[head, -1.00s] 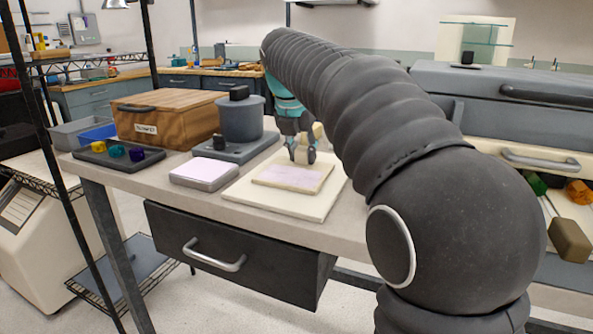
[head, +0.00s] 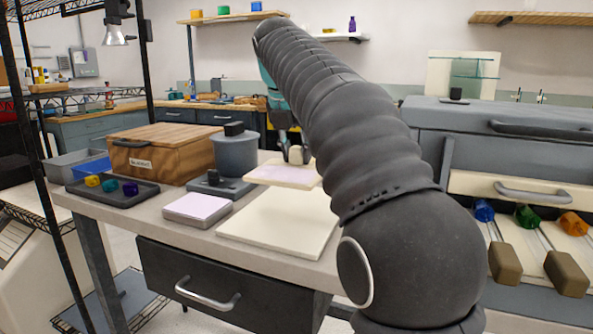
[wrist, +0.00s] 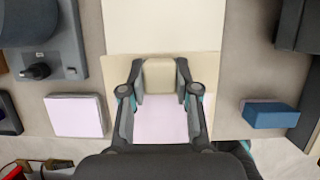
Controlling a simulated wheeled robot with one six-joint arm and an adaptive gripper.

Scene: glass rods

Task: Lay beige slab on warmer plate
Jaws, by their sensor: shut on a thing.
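The beige slab (head: 285,176) has a pale lilac top face and a beige grip block. My gripper (head: 295,154) is shut on this block and holds the slab roughly level above a cream board (head: 290,228). In the wrist view my gripper (wrist: 160,80) has a finger on each side of the block, and the slab (wrist: 160,118) extends below it. A low grey block with a flat lilac top (head: 197,208) stands left of the board with nothing on it; it may be the warmer plate, but I cannot tell for sure. It also shows in the wrist view (wrist: 76,116).
A grey pot (head: 236,153) stands on a grey base (head: 222,188) behind the low block. A wooden box (head: 160,153) and a dark tray (head: 112,192) with coloured pieces stand left. A blue block (wrist: 270,115) lies right in the wrist view.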

